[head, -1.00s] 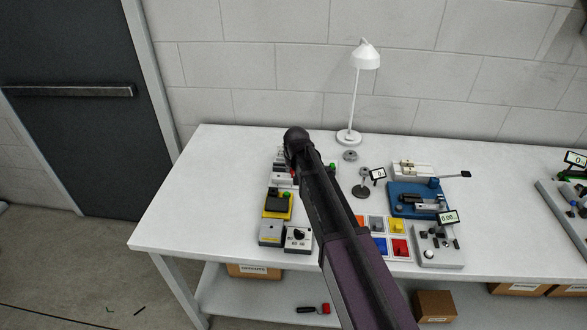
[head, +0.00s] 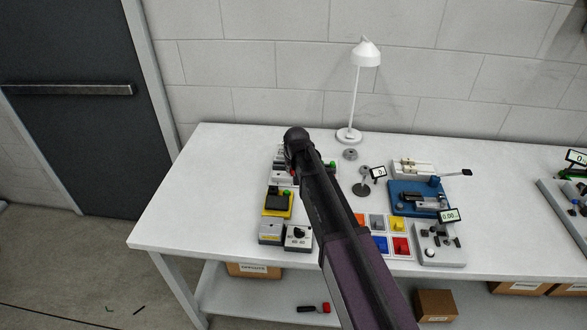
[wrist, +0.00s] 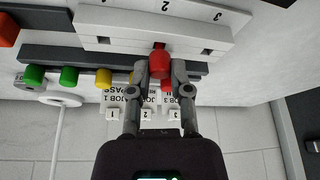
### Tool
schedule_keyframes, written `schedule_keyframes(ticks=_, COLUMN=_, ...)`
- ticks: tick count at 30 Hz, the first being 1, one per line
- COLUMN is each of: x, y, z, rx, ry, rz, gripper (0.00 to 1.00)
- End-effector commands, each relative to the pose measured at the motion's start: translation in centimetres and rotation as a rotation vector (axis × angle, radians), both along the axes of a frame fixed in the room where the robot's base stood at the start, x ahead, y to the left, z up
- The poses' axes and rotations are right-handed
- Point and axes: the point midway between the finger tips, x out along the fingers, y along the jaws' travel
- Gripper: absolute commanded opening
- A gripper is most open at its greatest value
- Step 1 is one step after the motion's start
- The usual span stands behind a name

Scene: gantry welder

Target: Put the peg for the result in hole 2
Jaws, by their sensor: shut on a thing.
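My gripper (wrist: 156,68) is shut on a red peg (wrist: 159,63) in the wrist view. The peg is at the middle of the front face of a white block (wrist: 122,29) marked with numbers, in line with the 2. I cannot tell whether its stem is in the hole there. Dark openings show to the left and right of it. A second red peg (wrist: 167,85) shows just behind, between the fingers. In the head view my arm hides the gripper and most of the block.
Two green pegs (wrist: 35,75) and yellow pegs (wrist: 104,78) stand in a row beside a dark grey bar (wrist: 55,56). White job cards and small tags 1, 2 and 3 lie near the fingers.

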Motion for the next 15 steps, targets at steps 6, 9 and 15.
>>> schedule_keyframes(ticks=6, x=0.0, y=-0.03, z=-0.5, rx=0.0, ry=0.0, rz=0.0, gripper=0.09)
schedule_keyframes(ticks=9, x=0.01, y=-0.04, z=-0.67, rx=0.0, ry=0.0, rz=0.0, gripper=0.09)
schedule_keyframes(ticks=15, x=0.01, y=-0.05, z=-0.94, rx=0.0, ry=0.0, rz=0.0, gripper=0.09)
